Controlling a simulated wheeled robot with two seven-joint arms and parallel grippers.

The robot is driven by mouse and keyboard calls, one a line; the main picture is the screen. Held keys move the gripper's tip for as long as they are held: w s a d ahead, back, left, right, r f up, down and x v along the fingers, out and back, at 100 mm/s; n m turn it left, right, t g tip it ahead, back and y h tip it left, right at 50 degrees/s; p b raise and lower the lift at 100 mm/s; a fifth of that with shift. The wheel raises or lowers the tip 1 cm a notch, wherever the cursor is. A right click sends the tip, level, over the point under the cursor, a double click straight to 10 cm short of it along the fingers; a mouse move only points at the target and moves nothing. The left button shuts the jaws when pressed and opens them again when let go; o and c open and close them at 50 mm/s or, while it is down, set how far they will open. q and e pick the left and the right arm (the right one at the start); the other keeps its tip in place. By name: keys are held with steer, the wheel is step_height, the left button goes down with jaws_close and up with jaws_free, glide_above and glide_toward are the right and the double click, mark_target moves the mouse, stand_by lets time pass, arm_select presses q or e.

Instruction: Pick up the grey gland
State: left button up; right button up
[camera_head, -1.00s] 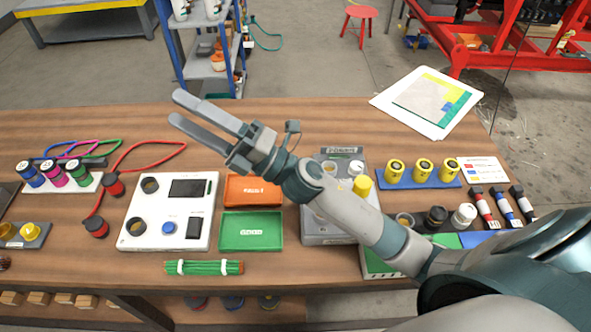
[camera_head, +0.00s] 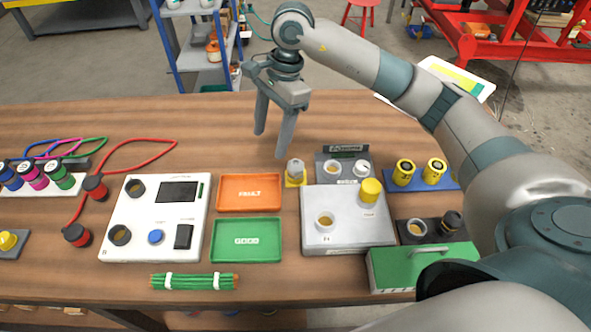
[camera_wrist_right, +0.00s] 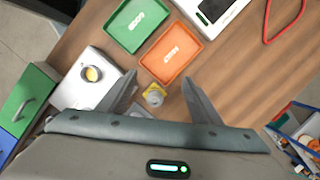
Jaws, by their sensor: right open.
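The grey gland (camera_head: 295,168) is a small grey piece on a yellow base, standing on the bench between the orange tray and the grey box. It also shows in the right wrist view (camera_wrist_right: 154,95), between the fingers in the picture. My right gripper (camera_head: 271,145) points down with its fingers apart, above and a little left of the gland in the head view. Its two spread fingers show in the right wrist view (camera_wrist_right: 160,78), with nothing held. My left gripper is not in view.
An orange FAULT tray (camera_head: 249,208) and a green GOOD tray (camera_head: 246,255) lie left of the gland. A grey box with a yellow knob (camera_head: 315,243) stands right of it. A white tester panel (camera_head: 140,240) is farther left. The bench behind the trays is clear.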

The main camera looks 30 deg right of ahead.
steer(key=w+d+r+h, duration=0.1)
steer(key=w+d+h, duration=0.1)
steer(key=d, duration=0.5)
steer(key=shift+d+r+h, duration=0.2)
steer(key=shift+r+h, duration=0.15)
steer(key=shift+h, duration=0.05)
steer(key=shift+f, duration=0.1)
steer(key=p, duration=0.4)
glide_above(296, 162)
step_height(296, 162, down, 11)
steer(key=shift+f, duration=0.2)
steer(key=shift+w+f, duration=0.1)
steer(key=shift+f, duration=0.25)
steer(key=shift+p, duration=0.3)
